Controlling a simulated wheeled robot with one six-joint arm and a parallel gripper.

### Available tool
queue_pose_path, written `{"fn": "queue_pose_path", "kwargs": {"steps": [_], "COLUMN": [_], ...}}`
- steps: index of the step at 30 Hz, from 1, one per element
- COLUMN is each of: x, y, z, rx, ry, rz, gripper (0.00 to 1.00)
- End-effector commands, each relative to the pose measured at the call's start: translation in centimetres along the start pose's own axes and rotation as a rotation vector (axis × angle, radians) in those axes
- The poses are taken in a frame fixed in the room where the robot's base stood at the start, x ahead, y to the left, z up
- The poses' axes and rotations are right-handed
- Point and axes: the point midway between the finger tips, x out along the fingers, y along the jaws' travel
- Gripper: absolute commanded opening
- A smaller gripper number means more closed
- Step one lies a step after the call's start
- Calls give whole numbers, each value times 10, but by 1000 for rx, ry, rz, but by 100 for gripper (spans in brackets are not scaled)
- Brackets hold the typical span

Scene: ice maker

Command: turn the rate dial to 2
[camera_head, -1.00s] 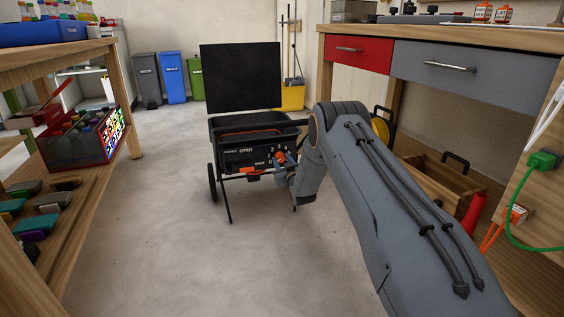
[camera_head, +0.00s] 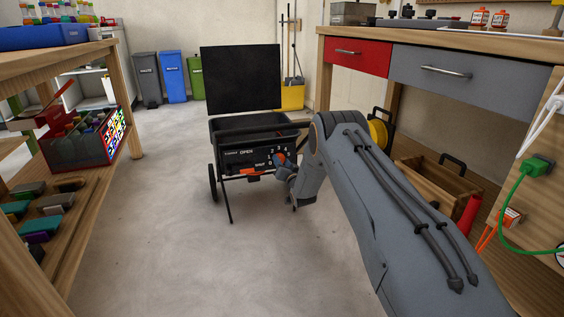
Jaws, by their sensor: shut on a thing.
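A black wheeled machine (camera_head: 235,158) with a raised dark lid (camera_head: 240,77) stands on the floor ahead. Its front panel carries white lettering and a few numbers. An orange lever (camera_head: 250,172) sticks out low on the panel. My gripper (camera_head: 281,160) is at the right part of the panel, by the numbers, and is shut on the rate dial there. The dial itself is mostly hidden by my gripper, so I cannot read its setting. My grey arm reaches in from the lower right and covers the machine's right side.
A workbench with a red drawer (camera_head: 358,56) and a grey drawer (camera_head: 474,74) stands on the right. A wooden crate (camera_head: 430,180) sits under it. Wooden shelving (camera_head: 75,222) stands on the left. Bins (camera_head: 173,77) stand at the back. The floor between is clear.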

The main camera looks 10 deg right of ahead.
Motion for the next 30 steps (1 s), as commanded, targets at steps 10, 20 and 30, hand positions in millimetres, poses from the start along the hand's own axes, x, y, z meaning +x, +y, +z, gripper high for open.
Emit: {"fn": "queue_pose_path", "kwargs": {"steps": [10,20,30], "x": [0,0,0], "y": [0,1,2], "z": [0,1,1], "rx": [324,568,689], "ry": [0,0,0], "rz": [-6,-10,-12], "gripper": [14,14,14]}}
